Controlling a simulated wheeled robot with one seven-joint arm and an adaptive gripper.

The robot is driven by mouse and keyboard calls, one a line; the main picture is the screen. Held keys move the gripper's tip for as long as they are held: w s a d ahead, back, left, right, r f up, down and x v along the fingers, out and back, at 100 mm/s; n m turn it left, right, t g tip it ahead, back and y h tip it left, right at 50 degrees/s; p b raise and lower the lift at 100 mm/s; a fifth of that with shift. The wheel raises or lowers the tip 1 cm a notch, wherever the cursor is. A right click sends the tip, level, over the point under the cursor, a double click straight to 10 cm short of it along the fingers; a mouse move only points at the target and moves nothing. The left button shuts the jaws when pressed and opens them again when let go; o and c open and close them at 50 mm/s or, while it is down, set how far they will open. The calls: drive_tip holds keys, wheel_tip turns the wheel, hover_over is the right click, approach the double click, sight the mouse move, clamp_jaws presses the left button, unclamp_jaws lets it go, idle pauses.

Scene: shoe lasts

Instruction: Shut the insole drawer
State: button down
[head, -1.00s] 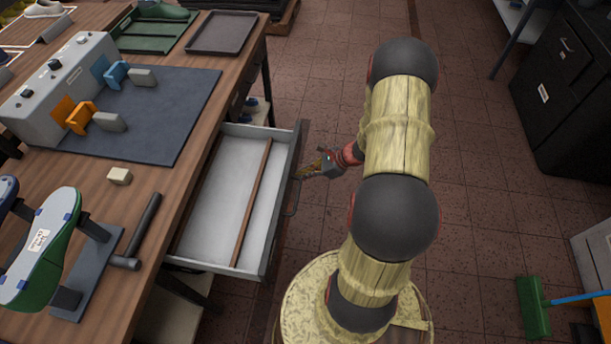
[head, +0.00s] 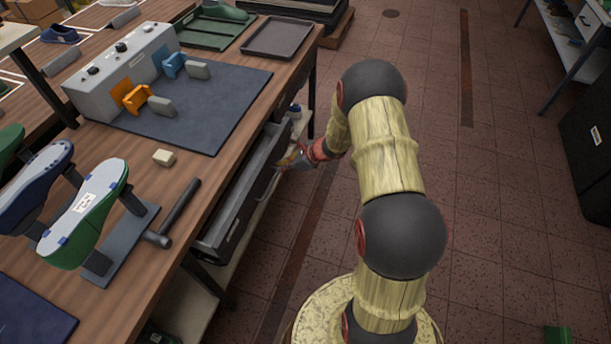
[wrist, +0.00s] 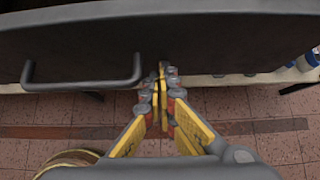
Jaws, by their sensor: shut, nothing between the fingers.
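The insole drawer (head: 238,200) under the workbench stands partly open, with a narrow strip of its inside showing in the head view. Its dark front (wrist: 200,45) fills the top of the wrist view, with the bar handle (wrist: 80,82) at the left. My gripper (head: 292,158) is at the drawer's front, towards its far end. In the wrist view my gripper (wrist: 161,80) has its fingers together and empty, with the tips at the lower edge of the front, right of the handle. I cannot tell for certain whether they touch it.
The workbench (head: 215,165) holds a hammer (head: 178,212), a shoe last with a green sole edge (head: 88,212), a small beige block (head: 164,157) and a grey control box (head: 120,70) by a dark mat. Open tiled floor (head: 470,200) lies to the right.

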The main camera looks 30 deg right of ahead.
drive_tip(key=w+a, duration=0.1)
drive_tip(key=w, duration=0.1)
drive_tip(key=w+a, duration=0.4)
drive_tip(key=w, duration=0.1)
drive_tip(key=shift+a, duration=0.25)
